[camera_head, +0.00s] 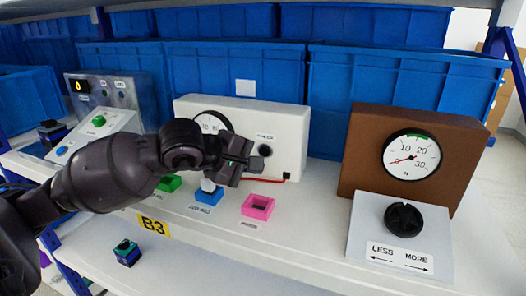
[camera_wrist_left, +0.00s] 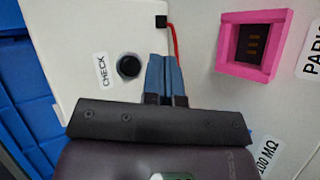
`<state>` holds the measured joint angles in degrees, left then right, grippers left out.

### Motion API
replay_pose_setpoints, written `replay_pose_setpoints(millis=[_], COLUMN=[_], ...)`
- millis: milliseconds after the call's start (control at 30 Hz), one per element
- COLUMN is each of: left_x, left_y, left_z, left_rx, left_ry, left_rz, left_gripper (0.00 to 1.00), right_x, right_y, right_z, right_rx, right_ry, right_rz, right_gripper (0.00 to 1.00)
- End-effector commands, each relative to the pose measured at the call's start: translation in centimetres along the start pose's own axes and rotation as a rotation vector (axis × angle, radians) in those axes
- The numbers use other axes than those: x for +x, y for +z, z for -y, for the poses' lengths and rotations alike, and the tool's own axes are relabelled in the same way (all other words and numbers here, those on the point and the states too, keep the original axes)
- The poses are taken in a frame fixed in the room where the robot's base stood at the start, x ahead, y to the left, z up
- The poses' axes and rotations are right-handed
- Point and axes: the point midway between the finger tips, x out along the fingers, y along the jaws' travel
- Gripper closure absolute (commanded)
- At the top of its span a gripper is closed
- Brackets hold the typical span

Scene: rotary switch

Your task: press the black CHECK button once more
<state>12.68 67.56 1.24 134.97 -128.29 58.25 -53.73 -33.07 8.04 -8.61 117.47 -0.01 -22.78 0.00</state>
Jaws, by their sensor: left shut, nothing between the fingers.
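The black CHECK button (camera_head: 265,150) is a small round knob on the front of a white box (camera_head: 290,135) with a partly hidden dial. In the left wrist view the button (camera_wrist_left: 129,66) shows beside its CHECK label, left of my fingers. My left gripper (camera_head: 256,164) is in front of the white box, just below and left of the button in the head view. Its two bluish fingers (camera_wrist_left: 165,68) are shut together and empty. Their tips appear beside the button, not over it; I cannot tell the remaining depth gap. My right gripper is in neither view.
A pink socket (camera_head: 257,207), a blue one (camera_head: 208,196) and a partly hidden green one (camera_head: 169,183) lie on the shelf. A red wire (camera_wrist_left: 173,42) runs by the box. A brown gauge box (camera_head: 370,150) and black rotary knob (camera_head: 404,219) stand right. Blue bins (camera_head: 390,75) line the back.

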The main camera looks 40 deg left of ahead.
Motion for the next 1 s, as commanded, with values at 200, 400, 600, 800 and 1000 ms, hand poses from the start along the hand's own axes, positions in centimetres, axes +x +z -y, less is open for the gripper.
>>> replay_pose_setpoints(millis=[200,400,600,800,1000], left_x=[-1.2,-1.6,-1.6,-1.6,-1.6], left_y=[0.8,1.2,1.2,1.2,1.2], left_z=[0.9,1.2,1.2,1.2,1.2], left_rx=[0.001,0.0,0.0,0.0,0.0], left_ry=[0.0,0.0,0.0,0.0,0.0], left_rz=[-0.001,0.0,0.0,0.0,0.0], left_gripper=[1.0,1.0,1.0,1.0,1.0], right_x=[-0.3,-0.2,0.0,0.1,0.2], right_y=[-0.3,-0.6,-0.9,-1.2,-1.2], right_z=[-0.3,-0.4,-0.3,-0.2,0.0], right_rx=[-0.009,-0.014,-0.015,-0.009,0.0], right_ry=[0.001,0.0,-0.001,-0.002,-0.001], right_rz=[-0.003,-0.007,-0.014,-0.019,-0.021], right_gripper=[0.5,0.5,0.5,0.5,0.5])
